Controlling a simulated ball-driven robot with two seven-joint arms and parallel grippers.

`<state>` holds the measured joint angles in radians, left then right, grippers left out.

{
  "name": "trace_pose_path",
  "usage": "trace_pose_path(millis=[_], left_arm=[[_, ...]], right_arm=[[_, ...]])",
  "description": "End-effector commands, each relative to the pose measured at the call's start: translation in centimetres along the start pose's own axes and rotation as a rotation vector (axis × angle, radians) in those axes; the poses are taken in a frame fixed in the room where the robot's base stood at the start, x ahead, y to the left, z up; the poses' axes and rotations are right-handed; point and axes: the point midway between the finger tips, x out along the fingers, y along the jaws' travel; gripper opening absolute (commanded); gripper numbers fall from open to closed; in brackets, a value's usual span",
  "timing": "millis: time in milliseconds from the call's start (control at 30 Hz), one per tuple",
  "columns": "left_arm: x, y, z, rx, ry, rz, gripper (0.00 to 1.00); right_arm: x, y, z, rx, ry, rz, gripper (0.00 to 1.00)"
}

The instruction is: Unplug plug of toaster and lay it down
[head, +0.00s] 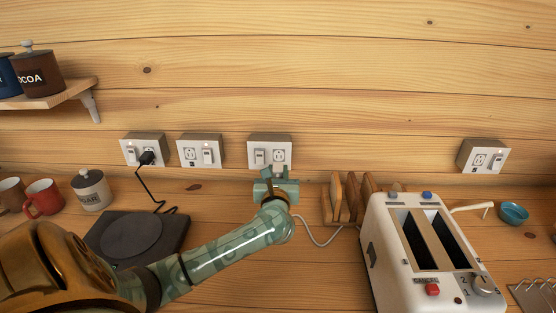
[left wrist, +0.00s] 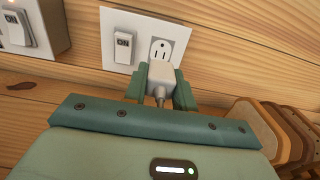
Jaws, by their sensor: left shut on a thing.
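The white toaster (head: 381,245) stands on the wooden counter at the right. Its pale cord (head: 318,241) curves over the counter toward my left gripper (head: 277,178). That gripper is shut on the pale plug (left wrist: 160,76), just in front of and below the wall outlet (left wrist: 161,50). The outlet's slots show bare above the plug, so the plug appears out of it. The exact gap cannot be told. In the head view the outlet (head: 279,155) sits beside a switch on the third wall box from the left. My right gripper is not in view.
A black plug (head: 147,158) sits in the leftmost wall box, its cord running to a dark hotplate (head: 168,222). Wooden slices in a rack (head: 350,199) stand between my gripper and the toaster. A blue bowl (head: 514,213) is at right. Some bare counter lies around my forearm.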

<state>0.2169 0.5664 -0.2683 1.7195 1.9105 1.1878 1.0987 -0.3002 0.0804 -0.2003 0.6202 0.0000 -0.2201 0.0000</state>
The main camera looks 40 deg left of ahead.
Motion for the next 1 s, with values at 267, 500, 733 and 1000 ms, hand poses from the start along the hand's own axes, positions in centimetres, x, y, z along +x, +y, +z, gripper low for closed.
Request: trace_pose_path(millis=[267,500,733,1000], left_arm=[[-1.1,0.0,0.1,-0.001,0.001,0.001,0.0],[-1.5,0.0,0.0,-0.001,0.0,0.001,0.0],[-1.5,0.0,0.0,-0.001,0.0,0.001,0.0],[-3.5,-0.3,0.2,-0.001,0.001,0.0,0.0]], right_arm=[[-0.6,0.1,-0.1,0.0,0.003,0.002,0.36],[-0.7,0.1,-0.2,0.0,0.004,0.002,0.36],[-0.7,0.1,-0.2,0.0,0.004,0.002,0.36],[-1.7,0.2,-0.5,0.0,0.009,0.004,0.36]])
